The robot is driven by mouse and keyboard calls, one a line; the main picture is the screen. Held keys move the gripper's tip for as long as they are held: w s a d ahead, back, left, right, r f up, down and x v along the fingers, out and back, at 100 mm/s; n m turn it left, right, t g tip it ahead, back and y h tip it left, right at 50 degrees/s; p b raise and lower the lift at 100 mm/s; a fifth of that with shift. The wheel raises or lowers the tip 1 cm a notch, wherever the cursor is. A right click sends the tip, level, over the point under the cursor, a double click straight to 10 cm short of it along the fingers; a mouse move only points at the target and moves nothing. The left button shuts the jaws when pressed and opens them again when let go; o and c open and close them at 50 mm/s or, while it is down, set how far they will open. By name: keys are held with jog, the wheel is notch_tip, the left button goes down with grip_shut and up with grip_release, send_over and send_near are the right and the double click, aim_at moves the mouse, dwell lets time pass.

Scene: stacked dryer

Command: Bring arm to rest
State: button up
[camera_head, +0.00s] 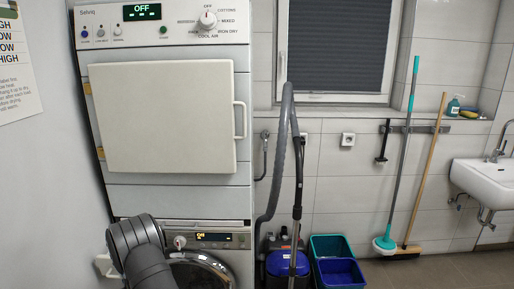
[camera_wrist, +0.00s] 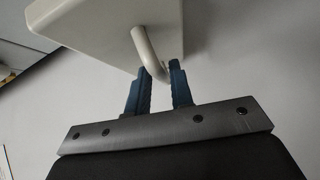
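My gripper (camera_wrist: 159,68) shows in the wrist view with two dark blue fingers. The fingers are apart, with a gap between them. A pale bar handle (camera_wrist: 148,48) on a cream door (camera_wrist: 100,22) lies just beyond the fingertips. Its lower end shows near the gap; I cannot tell whether it touches a finger. In the head view, my dark grey arm (camera_head: 138,240) is at the bottom left, in front of the lower machine. My gripper is not visible there. The upper dryer's door (camera_head: 160,118) looks shut, with its handle (camera_head: 240,120) on the right.
The lower machine (camera_head: 205,240) stands under the dryer. A vacuum cleaner (camera_head: 287,263) with a tall hose and the bins (camera_head: 340,272) stand to the right. A mop (camera_head: 400,150), a broom (camera_head: 425,170) and a sink (camera_head: 485,180) are farther right. A wall is at the left.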

jog(key=shift+x, duration=0.9)
jog(key=shift+s+d, duration=0.1)
jog(key=v, duration=1.7)
jog(key=shift+r, duration=0.1)
jog(key=shift+x, duration=8.6)
